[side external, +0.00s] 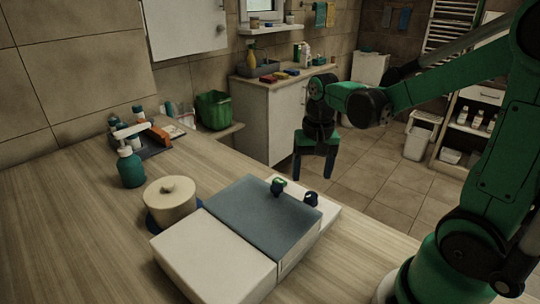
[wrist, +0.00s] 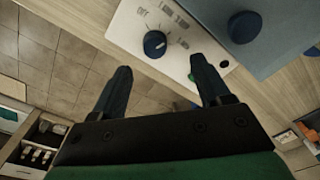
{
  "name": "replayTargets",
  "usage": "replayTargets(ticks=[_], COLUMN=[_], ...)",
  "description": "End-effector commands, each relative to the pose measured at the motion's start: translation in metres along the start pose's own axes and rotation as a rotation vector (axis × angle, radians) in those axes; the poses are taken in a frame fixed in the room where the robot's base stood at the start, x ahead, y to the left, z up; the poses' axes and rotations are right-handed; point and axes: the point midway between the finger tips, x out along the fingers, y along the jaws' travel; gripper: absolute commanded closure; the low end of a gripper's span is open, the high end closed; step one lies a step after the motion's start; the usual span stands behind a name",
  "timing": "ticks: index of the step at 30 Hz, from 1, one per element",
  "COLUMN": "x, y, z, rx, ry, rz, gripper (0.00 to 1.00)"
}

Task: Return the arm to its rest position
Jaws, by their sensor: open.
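My gripper (side external: 314,172) hangs fingers-down in the air beyond the far right edge of the wooden counter in the side view. Its two dark fingers are apart with nothing between them. The wrist view also shows the open gripper (wrist: 160,70) over the white panel's edge and the floor. My green arm reaches in from the right. A white basin unit with a blue-grey lid (side external: 257,216) sits on the counter, left of and nearer than the gripper. Dark knobs (side external: 311,198) stand on its white panel; a blue knob (wrist: 155,44) shows in the wrist view.
A cream lidded pot (side external: 170,201) and a green pump bottle (side external: 130,166) stand on the counter's left. A green bin (side external: 213,110) stands behind them. A cabinet (side external: 274,115) is farther back. The tiled floor (side external: 370,185) below the gripper looks clear.

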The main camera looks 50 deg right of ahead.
Motion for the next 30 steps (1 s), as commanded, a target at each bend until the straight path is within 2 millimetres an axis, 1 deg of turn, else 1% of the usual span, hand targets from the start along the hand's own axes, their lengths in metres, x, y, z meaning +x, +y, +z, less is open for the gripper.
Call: replayTargets(ticks=[5,9,12,15,21,30], x=[-0.019,-0.034,-0.041,-0.045,-0.048,-0.048], y=[-0.022,-0.041,-0.051,-0.058,-0.063,-0.063], z=[0.020,0.040,0.052,0.061,0.067,0.067], rx=[-0.218,-0.433,-0.562,-0.653,-0.722,-0.721], ry=[0.150,0.310,0.412,0.488,0.550,0.550], rz=[-0.069,-0.138,-0.179,-0.207,-0.230,-0.230], gripper=[0.30,0.30,0.30,0.30,0.30,0.30])
